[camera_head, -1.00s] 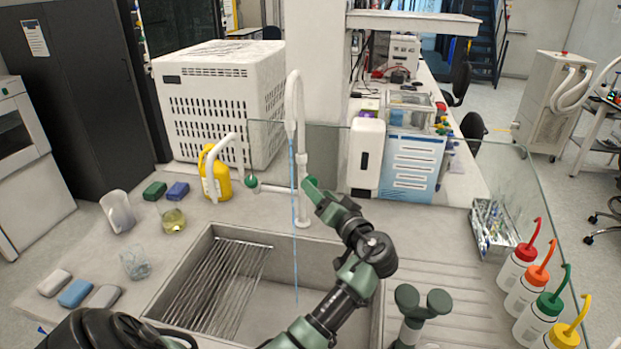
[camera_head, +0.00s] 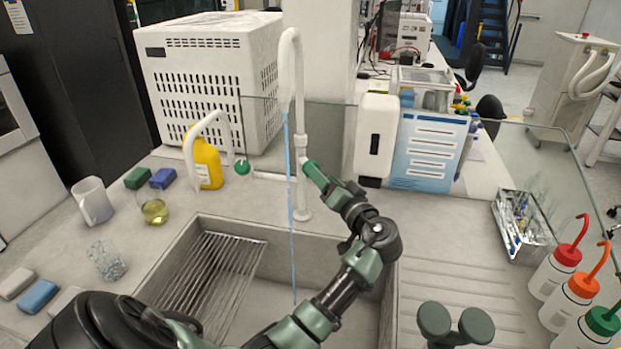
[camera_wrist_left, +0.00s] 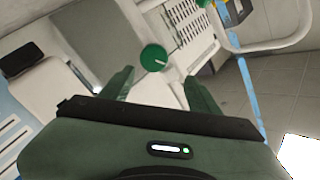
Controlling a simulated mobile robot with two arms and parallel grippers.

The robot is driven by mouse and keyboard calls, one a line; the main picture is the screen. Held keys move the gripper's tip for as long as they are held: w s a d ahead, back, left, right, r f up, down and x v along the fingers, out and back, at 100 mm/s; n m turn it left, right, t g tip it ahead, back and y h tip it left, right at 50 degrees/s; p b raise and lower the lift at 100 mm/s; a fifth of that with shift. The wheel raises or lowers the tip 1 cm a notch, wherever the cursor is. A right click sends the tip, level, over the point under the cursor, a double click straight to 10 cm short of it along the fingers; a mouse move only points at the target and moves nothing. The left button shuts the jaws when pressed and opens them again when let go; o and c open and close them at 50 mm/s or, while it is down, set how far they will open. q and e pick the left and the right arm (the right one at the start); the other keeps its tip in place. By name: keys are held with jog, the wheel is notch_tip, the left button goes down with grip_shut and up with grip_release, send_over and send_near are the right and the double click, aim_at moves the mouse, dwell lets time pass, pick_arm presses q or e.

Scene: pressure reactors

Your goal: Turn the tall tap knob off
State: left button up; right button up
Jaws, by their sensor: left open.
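The tall white tap (camera_head: 298,125) stands behind the sink, and a thin blue stream of water (camera_head: 291,225) falls from its spout. A round green knob (camera_head: 242,167) shows left of the tap's column, near the end of a white side pipe (camera_head: 272,176). My left gripper (camera_head: 309,170) is beside the column, to its right, pointing left. In the left wrist view its fingers (camera_wrist_left: 150,88) are spread and empty. A green knob with a white line (camera_wrist_left: 153,58) appears beyond and between the fingertips, with no contact visible.
A shorter white curved tap (camera_head: 190,150) and a yellow bottle (camera_head: 207,165) stand to the left. A white dispenser (camera_head: 376,137) is close behind my left gripper. Several wash bottles (camera_head: 568,293) are at the right.

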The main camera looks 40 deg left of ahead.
pick_arm(q)
jog(key=x, duration=0.2)
jog(key=f+p+x, duration=0.1)
jog(key=x, duration=0.4)
jog(key=shift+f, duration=0.35)
jog(key=shift+w+a, duration=0.2)
jog(key=shift+a, duration=0.25)
pick_arm(e)
jog(key=shift+w+a+r, duration=0.15)
jog(key=shift+w+r, duration=0.2)
jog(key=shift+r, duration=0.05)
pick_arm(q)
jog(key=shift+f, duration=0.1)
grip_shut()
